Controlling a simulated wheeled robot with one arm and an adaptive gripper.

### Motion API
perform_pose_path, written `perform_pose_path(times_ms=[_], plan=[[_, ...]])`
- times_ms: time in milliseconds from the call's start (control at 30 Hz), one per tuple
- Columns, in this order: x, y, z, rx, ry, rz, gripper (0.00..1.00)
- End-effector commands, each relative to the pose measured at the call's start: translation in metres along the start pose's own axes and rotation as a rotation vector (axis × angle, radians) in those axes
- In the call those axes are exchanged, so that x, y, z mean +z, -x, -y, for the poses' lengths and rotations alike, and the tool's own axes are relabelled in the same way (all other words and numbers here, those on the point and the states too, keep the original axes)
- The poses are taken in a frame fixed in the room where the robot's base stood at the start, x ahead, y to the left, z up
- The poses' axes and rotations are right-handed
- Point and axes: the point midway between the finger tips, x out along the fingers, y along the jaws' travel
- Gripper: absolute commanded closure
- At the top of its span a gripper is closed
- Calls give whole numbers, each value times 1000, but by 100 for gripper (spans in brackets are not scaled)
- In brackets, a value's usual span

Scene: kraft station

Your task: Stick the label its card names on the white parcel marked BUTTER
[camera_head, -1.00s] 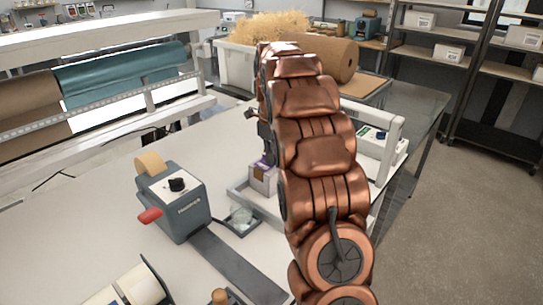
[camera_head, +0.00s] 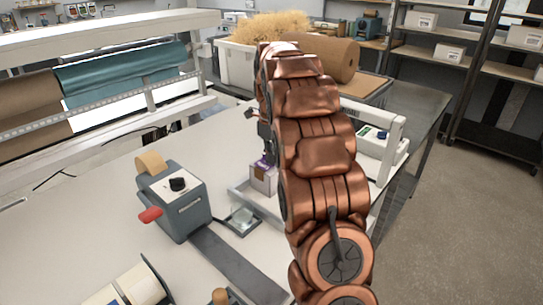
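A small white box (camera_head: 262,180) with a purple patch on its upper part and a brownish mark on its side stands on the table, left of my arm. I cannot read any marking on it, so I cannot tell whether it is the BUTTER parcel. My gripper (camera_head: 267,147) is mostly hidden behind my copper-coloured arm. Only a dark part of it shows, pointing down just above the box. Whether it touches the box, and whether its fingers are open or shut, cannot be seen. No label card can be made out.
A grey tape dispenser (camera_head: 181,206) with a red handle stands left of the box. A clear block (camera_head: 242,219) lies near a pale tray rim (camera_head: 256,206). White label rolls (camera_head: 132,287) sit at front left. A kraft roll (camera_head: 338,60) and straw-filled bin (camera_head: 235,66) stand behind.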

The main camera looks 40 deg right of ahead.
Motion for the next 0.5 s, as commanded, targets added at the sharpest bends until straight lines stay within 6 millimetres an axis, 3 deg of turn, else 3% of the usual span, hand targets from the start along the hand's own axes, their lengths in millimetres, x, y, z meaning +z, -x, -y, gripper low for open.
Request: perform_pose_path(times_ms=[500], plan=[[0, -7, 0, 0, 0, 0, 100]])
